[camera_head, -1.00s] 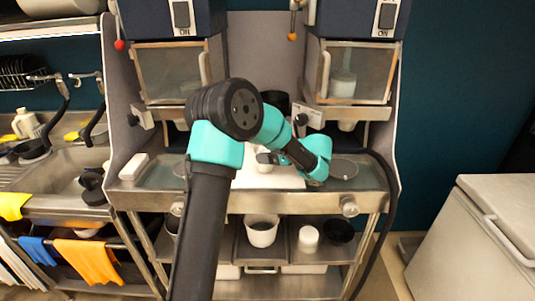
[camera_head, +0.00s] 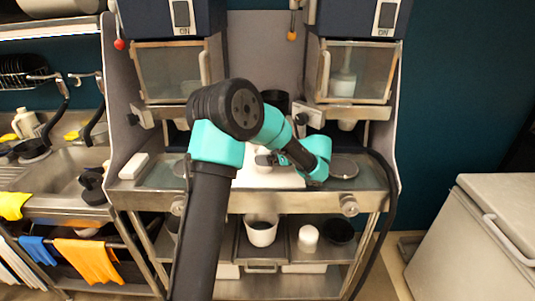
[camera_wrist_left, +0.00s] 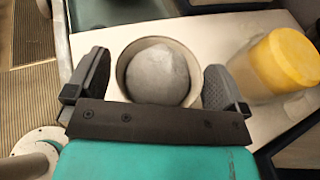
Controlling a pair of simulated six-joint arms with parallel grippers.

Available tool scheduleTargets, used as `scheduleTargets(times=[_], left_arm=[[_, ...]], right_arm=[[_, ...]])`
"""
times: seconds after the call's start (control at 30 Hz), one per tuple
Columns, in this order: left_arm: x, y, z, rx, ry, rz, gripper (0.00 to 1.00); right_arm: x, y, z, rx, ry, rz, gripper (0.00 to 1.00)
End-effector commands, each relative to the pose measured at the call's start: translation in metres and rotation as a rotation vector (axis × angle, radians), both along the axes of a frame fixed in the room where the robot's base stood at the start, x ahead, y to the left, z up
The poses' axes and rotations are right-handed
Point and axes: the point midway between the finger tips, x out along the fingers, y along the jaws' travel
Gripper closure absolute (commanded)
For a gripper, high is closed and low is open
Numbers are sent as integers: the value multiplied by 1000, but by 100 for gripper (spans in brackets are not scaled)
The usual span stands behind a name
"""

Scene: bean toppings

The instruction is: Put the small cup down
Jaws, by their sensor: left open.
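The small cup (camera_wrist_left: 123,72) stands upright on a white surface in the left wrist view, seen from above. A rounded grey mound (camera_wrist_left: 160,74) fills it. My left gripper (camera_wrist_left: 158,68) is open, with one dark finger on each side of the cup. A narrow gap shows on the left, while the right finger is very close to the rim, and I cannot tell if it touches. In the head view my left gripper (camera_head: 266,159) is over the middle of the steel counter. My arm hides much of that area. My right gripper is not in view.
A jar with a yellow lid (camera_wrist_left: 287,58) stands right of the cup in the left wrist view. In the head view, the counter (camera_head: 230,201) has dispensers with glass-fronted bins above. A white tub (camera_head: 261,231) and other containers stand on the shelf below.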

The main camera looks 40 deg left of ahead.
Motion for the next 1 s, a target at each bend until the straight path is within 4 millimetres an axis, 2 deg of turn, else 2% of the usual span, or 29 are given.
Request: scheduleTargets(times=[0.17,0.7,0.83,1.0], left_arm=[[5,-16,6,0,-2,-3,0],[26,-101,32,-1,-2,-2,0],[28,-110,35,0,0,-1,0],[28,-112,36,0,0,0,0]], right_arm=[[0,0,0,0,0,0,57],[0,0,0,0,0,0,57],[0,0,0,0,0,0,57],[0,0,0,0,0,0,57]])
